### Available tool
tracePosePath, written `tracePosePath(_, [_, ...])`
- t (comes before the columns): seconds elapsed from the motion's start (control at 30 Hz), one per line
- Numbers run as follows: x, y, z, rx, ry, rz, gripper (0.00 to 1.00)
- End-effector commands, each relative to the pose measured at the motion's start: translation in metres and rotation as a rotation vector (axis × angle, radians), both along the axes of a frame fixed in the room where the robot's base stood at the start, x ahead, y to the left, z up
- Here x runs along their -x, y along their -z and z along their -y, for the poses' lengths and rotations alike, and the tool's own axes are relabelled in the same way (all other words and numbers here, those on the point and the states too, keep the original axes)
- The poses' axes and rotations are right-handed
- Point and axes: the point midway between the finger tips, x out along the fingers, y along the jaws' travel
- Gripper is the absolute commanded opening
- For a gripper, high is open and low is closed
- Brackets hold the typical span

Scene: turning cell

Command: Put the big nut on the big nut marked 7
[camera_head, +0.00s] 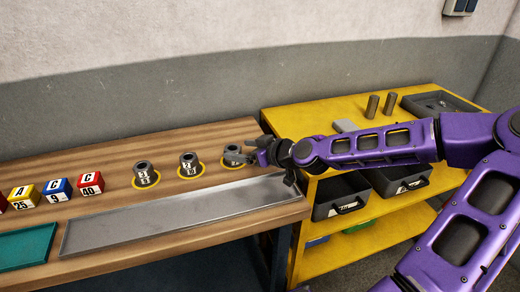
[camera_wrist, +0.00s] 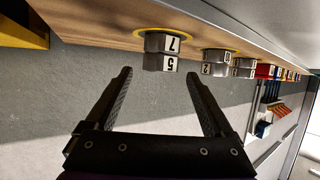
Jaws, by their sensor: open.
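A grey big nut marked 7 (camera_wrist: 158,43) sits in a yellow ring on the wooden bench in the wrist view, which is upside down. Another grey nut, marked 5 (camera_wrist: 158,63), is stacked against its top face, the two lined up. In the head view this stack (camera_head: 233,153) is at the right end of a row of nuts, its label too small to read surely. My gripper (camera_wrist: 160,77) is open and empty, its fingertips on either side of the stack in the picture and apart from it. In the head view my gripper (camera_head: 264,156) is just right of the stack, partly overlapping it.
Two more ringed grey nut stacks (camera_head: 189,165) (camera_head: 145,174) stand to the left, then several coloured blocks (camera_head: 57,190). A long metal tray (camera_head: 170,218) lies along the bench front. A yellow shelf unit (camera_head: 300,121) with dark bins (camera_head: 342,193) and two cylinders (camera_head: 373,106) is at right.

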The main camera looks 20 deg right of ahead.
Motion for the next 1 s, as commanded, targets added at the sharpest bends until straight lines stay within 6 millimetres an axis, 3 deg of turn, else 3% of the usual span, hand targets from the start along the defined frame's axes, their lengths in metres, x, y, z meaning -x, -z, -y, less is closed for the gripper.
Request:
tracePosePath(0.3, [0.046, -0.024, 0.028, -0.002, 0.005, 0.001, 0.87])
tracePosePath(0.5, [0.065, -0.033, 0.038, -0.001, 0.002, 0.002, 0.87])
tracePosePath(1.0, [0.073, -0.035, 0.042, 0.000, 0.000, 0.001, 0.87])
